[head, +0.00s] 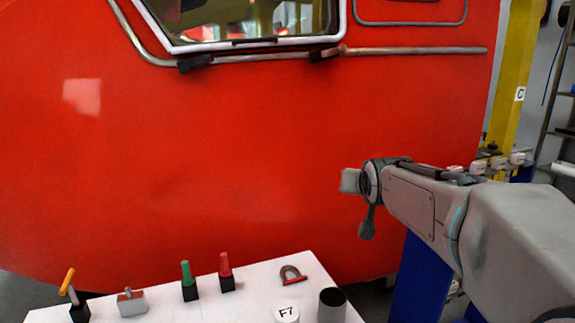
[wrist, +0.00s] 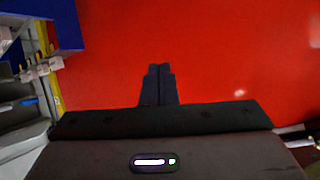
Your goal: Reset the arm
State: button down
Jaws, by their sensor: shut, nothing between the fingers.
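My arm reaches in from the right side of the head view, in front of a large red train nosecone (head: 220,150). Its end is close to the red surface, but I cannot tell the exact gap. In the wrist view my gripper (wrist: 159,68) points at the red nosecone (wrist: 220,50). Its two dark fingers are together with nothing between them. In the head view the fingers are not clearly seen.
A yellow post (head: 513,75) and blue support (head: 412,280) stand right.

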jog(key=s+f+g, duration=0.3)
jog(key=s+f, duration=0.2)
jog(key=s, duration=0.4)
jog(key=s+a+f+n+g+p, duration=0.1)
jog(key=s+f+g, duration=0.2)
jog(key=s+f, duration=0.3)
jog(key=s+f+g+p, duration=0.1)
jog(key=s+f+g, duration=0.2)
jog(key=s, duration=1)
notch_tip(320, 180, down, 4)
jog(key=shift+s+a+r+n+g, duration=0.15)
jog(key=shift+s+r+n+g, duration=0.1)
jog(key=shift+s+n+g, duration=0.15)
